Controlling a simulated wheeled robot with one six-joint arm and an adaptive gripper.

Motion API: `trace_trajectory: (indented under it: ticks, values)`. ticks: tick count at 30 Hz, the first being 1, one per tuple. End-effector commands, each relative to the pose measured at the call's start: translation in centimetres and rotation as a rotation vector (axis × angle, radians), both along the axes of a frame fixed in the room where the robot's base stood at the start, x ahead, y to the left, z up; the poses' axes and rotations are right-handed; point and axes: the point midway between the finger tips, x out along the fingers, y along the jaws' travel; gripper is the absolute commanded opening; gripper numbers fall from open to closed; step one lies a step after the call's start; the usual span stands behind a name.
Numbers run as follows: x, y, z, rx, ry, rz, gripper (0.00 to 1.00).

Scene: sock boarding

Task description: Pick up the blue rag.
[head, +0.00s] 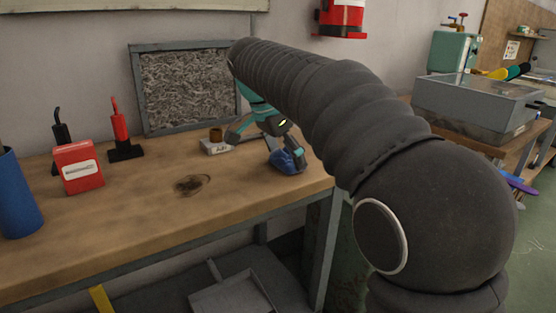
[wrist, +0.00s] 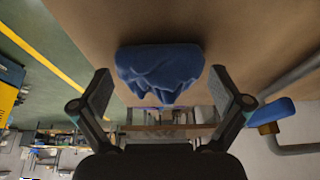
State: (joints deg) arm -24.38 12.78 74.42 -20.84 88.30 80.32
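The blue rag (head: 287,162) is a crumpled cloth at the right end of the wooden workbench, close to its front edge. In the wrist view the rag (wrist: 160,66) is bunched up just ahead of my gripper, roughly centred between the fingertips. My gripper (wrist: 161,80) is open, with one finger on each side and a visible gap between each finger and the cloth. In the head view my gripper (head: 292,148) is right at the rag, partly hidden by my arm; whether it touches the rag cannot be told there.
The workbench (head: 130,235) carries a red box (head: 78,167), a blue cylinder (head: 17,195), a red-handled tool (head: 121,130) and a small grey block (head: 215,144) behind the rag. A dark stain (head: 192,185) lies left of it. The bench front is mostly clear.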

Motion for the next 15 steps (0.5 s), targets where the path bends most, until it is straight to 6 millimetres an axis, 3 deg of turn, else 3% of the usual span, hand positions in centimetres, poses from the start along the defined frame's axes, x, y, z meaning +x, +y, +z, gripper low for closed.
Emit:
trace_trajectory:
  ticks: [1,5,15]
  values:
    - [0.0,0.0,0.01,0.0,0.0,0.0,0.85]
    - [-0.01,0.0,0.01,0.0,0.0,0.0,0.53]
    - [0.0,0.01,0.15,0.0,0.0,0.0,0.52]
